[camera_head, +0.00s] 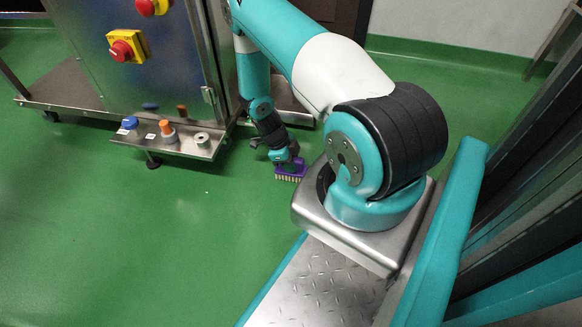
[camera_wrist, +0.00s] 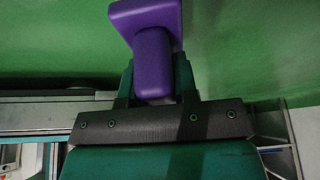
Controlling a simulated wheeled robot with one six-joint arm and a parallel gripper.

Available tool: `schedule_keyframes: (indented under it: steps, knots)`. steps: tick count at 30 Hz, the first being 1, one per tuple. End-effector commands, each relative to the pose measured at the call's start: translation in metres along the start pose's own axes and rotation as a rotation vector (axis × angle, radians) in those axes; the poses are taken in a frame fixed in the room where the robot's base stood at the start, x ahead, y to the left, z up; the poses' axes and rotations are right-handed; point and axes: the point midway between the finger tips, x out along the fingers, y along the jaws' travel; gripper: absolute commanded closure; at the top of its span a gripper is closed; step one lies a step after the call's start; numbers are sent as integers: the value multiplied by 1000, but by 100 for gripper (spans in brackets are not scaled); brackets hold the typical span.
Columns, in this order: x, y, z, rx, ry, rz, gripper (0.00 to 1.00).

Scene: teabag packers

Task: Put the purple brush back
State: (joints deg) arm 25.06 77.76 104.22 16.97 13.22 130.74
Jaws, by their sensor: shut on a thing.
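The purple brush (camera_head: 291,169) hangs from my gripper (camera_head: 288,160) with its pale bristles facing down, above the green floor and right of the steel machine. In the wrist view the purple brush (camera_wrist: 150,30) shows its block and handle, and my gripper (camera_wrist: 154,85) is shut on the handle from both sides. A small steel shelf (camera_head: 178,146) on the machine's lower front carries a blue-topped piece (camera_head: 130,122), an orange-topped piece (camera_head: 166,128) and an empty-looking metal ring holder (camera_head: 202,138). My gripper is right of this shelf and apart from it.
The steel machine (camera_head: 150,75) stands at upper left, with red knobs on yellow plates (camera_head: 127,47). A low ledge (camera_head: 65,90) runs along its base. The green floor (camera_head: 130,240) in front is clear. A pale wall (camera_head: 450,20) stands behind.

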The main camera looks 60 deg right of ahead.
Motion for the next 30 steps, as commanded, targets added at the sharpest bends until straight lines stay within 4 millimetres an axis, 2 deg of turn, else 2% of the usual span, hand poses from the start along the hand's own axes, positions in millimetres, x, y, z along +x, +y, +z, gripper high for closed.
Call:
schedule_keyframes:
  steps: [1, 11, 12, 14, 15, 24, 26, 30]
  knots:
    - [5, 0, 2, 1, -1, -1, 95]
    - [6, 0, 3, 1, -1, -1, 95]
    - [5, 0, 2, 1, -1, -1, 63]
    - [5, 0, 2, 1, -1, -1, 50]
    - [5, 0, 2, 1, -1, -1, 47]
    - [1, 0, 1, 1, -1, -1, 47]
    - [-6, -1, 0, 0, -2, -2, 47]
    - [-34, -1, -1, 0, -3, -3, 47]
